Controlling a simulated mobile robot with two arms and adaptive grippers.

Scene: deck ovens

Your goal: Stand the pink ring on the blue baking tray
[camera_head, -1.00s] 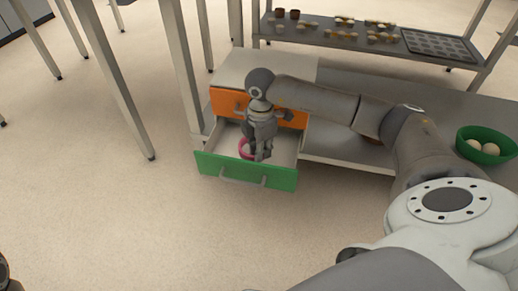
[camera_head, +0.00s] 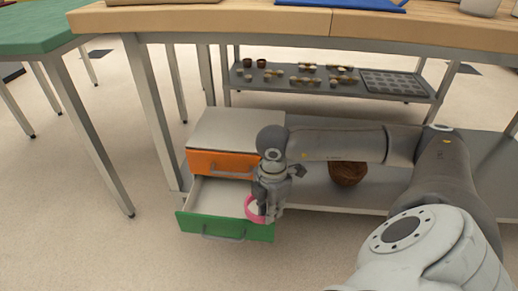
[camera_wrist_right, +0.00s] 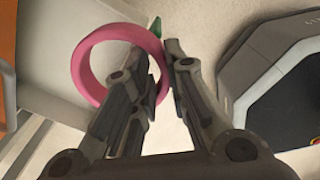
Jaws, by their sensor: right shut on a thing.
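The pink ring (camera_head: 251,207) is gripped by my right gripper (camera_head: 266,217), over the right part of the open green drawer (camera_head: 226,228). In the right wrist view the pink ring (camera_wrist_right: 82,76) stands face-on, its rim between the two fingers of the right gripper (camera_wrist_right: 162,72). The blue baking tray (camera_head: 350,4) lies on the wooden worktop at the top edge, mostly cut off by the frame. My left gripper is not in view.
An orange drawer front (camera_head: 205,163) sits above the green one. A brown basket (camera_head: 348,172) stands on the lower shelf. A green-topped table (camera_head: 50,32) is at the left.

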